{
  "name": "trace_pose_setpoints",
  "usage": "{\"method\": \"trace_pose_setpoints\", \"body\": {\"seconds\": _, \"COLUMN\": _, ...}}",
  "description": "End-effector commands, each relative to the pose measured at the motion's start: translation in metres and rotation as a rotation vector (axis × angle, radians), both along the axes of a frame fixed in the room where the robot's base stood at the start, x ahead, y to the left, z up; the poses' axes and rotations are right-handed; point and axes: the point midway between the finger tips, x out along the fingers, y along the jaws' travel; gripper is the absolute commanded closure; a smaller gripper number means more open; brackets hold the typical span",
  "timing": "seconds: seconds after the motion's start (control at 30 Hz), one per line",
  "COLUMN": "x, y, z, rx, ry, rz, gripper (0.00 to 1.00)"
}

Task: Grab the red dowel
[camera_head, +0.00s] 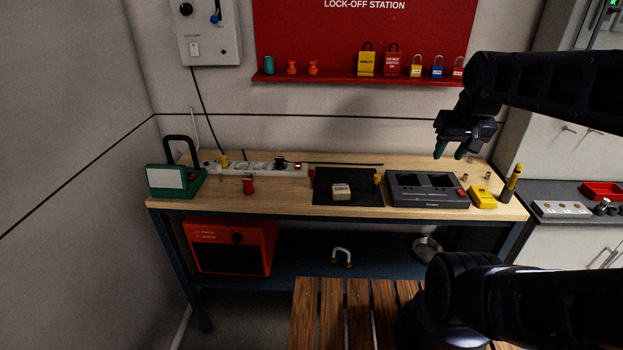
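A short red upright piece (248,186) stands on the left part of the wooden workbench (225,197), in front of the power strip. It is the closest match to a red dowel, but it is too small to make out its exact shape. My gripper (450,151) hangs at the right, above the back of the bench, with its dark green-tipped fingers pointing down. The fingers are apart with nothing visible between them. It is far to the right of the red piece and higher.
A green-framed lamp (160,181) stands left of the red piece. The power strip (262,168) lies behind it. A black mat (360,197) with a small pale block (341,191), a grey charger (427,200) and a yellow meter (482,197) are to the right. Slatted wood (333,315) is in front.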

Motion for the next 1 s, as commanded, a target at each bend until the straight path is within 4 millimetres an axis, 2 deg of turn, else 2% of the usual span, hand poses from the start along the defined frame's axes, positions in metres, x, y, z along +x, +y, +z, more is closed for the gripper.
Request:
{"method": "trace_pose_setpoints", "body": {"seconds": 0.1, "x": 0.000, "y": 0.000, "z": 0.000, "rx": 0.000, "ry": 0.000, "rz": 0.000, "gripper": 0.64}}
{"method": "trace_pose_setpoints", "body": {"seconds": 0.17, "x": 0.000, "y": 0.000, "z": 0.000, "rx": 0.000, "ry": 0.000, "rz": 0.000, "gripper": 0.55}}
{"method": "trace_pose_setpoints", "body": {"seconds": 0.43, "x": 0.000, "y": 0.000, "z": 0.000, "rx": 0.000, "ry": 0.000, "rz": 0.000, "gripper": 0.55}}
{"method": "trace_pose_setpoints", "body": {"seconds": 0.57, "x": 0.009, "y": 0.004, "z": 0.000, "rx": 0.006, "ry": 0.002, "rz": 0.013, "gripper": 0.55}}
{"method": "trace_pose_setpoints", "body": {"seconds": 0.77, "x": 0.048, "y": 0.023, "z": -0.005, "rx": 0.028, "ry": 0.012, "rz": 0.065, "gripper": 0.55}}
{"method": "trace_pose_setpoints", "body": {"seconds": 1.0, "x": 0.103, "y": 0.063, "z": -0.019, "rx": 0.048, "ry": 0.023, "rz": 0.131, "gripper": 0.55}}
